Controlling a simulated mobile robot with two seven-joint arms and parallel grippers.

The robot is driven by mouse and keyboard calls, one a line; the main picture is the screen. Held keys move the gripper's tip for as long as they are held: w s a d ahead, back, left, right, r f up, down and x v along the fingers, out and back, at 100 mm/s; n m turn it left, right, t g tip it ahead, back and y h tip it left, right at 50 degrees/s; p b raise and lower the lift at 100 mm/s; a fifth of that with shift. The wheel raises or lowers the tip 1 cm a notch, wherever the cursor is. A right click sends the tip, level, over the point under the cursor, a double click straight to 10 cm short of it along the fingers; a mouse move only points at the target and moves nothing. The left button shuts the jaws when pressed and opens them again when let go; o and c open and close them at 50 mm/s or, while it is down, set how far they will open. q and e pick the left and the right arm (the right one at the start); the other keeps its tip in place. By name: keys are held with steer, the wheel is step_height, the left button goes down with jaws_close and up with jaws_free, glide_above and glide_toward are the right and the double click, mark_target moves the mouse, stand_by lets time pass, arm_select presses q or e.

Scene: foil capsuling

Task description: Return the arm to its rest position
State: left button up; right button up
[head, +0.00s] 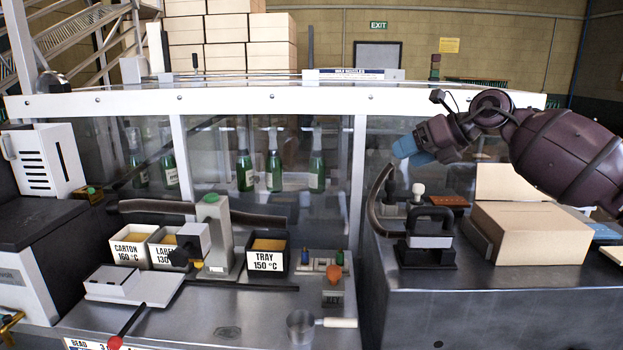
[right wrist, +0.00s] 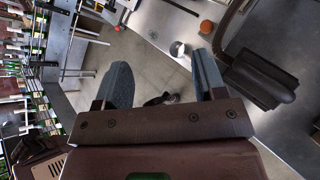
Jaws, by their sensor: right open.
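My right arm comes in from the right in the head view. Its gripper (head: 402,150) with blue fingers is raised in front of the glass guard, above the right-hand bench. In the right wrist view the gripper (right wrist: 163,82) has its two fingers well apart, with nothing held between them. The black-handled tool (head: 430,228) stands on the bench below the gripper, apart from it; it also shows in the right wrist view (right wrist: 262,78). My left gripper is not in view.
A cardboard box (head: 530,232) stands on the right bench. The glass guard (head: 335,210) has green bottles (head: 273,165) behind it. The space left of the gripper looks clear.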

steer(key=s+a+m+t+y, duration=0.35)
steer(key=a+m+y, duration=0.25)
steer(key=a+y, duration=0.25)
steer(key=s+d+f+m+t+h, duration=0.2)
steer(key=d+f+m+t+h, duration=0.25)
steer(key=f+m, duration=0.6)
steer(key=s+d+f+m+t+h, duration=0.25)
steer(key=f+m+t+h, duration=0.3)
steer(key=f+m, duration=0.55)
steer(key=s+d+f+m+g+h, duration=0.2)
steer(key=s+d+f+m, duration=0.1)
steer(key=s+f, duration=0.7)
steer(key=s+d+f+m+g+h, duration=0.3)
steer(key=s+f+m, duration=0.2)
steer(key=s+f, duration=0.4)
steer(key=s+d+f+m+g+h, duration=0.2)
steer(key=s+f+m, duration=0.3)
steer(key=s+f, duration=0.5)
steer(key=shift+s+d+f+h, duration=0.35)
steer(key=shift+s+h, duration=0.2)
steer(key=shift+s, duration=0.3)
steer(key=shift+g, duration=0.25)
